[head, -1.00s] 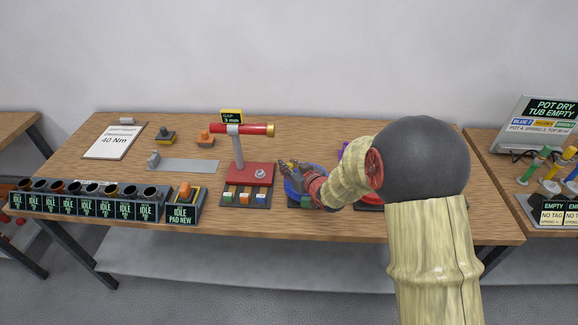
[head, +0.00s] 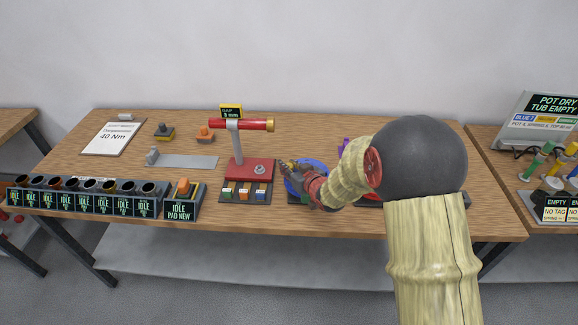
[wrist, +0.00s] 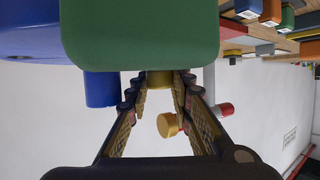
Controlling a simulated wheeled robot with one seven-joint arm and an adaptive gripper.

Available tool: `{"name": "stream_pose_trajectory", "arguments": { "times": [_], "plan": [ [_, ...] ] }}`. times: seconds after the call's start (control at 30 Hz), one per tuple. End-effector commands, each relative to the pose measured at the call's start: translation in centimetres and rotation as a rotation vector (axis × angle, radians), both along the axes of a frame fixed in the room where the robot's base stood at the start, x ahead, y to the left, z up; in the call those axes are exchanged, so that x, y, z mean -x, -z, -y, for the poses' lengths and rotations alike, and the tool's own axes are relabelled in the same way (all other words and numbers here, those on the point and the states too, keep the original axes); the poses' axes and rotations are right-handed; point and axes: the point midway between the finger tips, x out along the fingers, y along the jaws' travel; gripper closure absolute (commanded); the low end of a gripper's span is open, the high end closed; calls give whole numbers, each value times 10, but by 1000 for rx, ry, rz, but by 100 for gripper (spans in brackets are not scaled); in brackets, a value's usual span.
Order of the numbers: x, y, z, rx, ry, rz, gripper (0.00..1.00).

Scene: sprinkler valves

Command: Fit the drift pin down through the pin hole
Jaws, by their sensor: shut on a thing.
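My gripper (head: 284,169) is at a round blue fixture (head: 310,163) right of the red stand, partly hidden behind my arm. In the wrist view, my gripper's fingers (wrist: 160,88) are shut on a gold-coloured piece (wrist: 159,78). This piece meets the edge of a large green block (wrist: 140,35), which hides its far end. I cannot tell whether the held piece is the drift pin. A blue body (wrist: 30,30) and a blue cylinder (wrist: 101,89) lie beside the green block. The pin hole cannot be made out.
The red stand (head: 250,169) carries a red tube (head: 245,124) with a brass end, left of my gripper. A row of dark cups (head: 85,200) lines the front left edge. A grey plate (head: 185,162) lies behind it. Bare wood shows between plate and stand.

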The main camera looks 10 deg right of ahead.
Motion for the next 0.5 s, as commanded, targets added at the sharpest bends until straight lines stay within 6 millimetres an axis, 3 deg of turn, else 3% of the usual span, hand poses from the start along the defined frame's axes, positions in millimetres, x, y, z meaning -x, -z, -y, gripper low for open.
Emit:
{"name": "stream_pose_trajectory", "arguments": {
  "times": [0.07,0.1,0.5],
  "plan": [
    [0,2,0,0,0,1,100],
    [0,1,0,0,0,1,76],
    [0,1,1,0,2,0,57]
  ]
}}
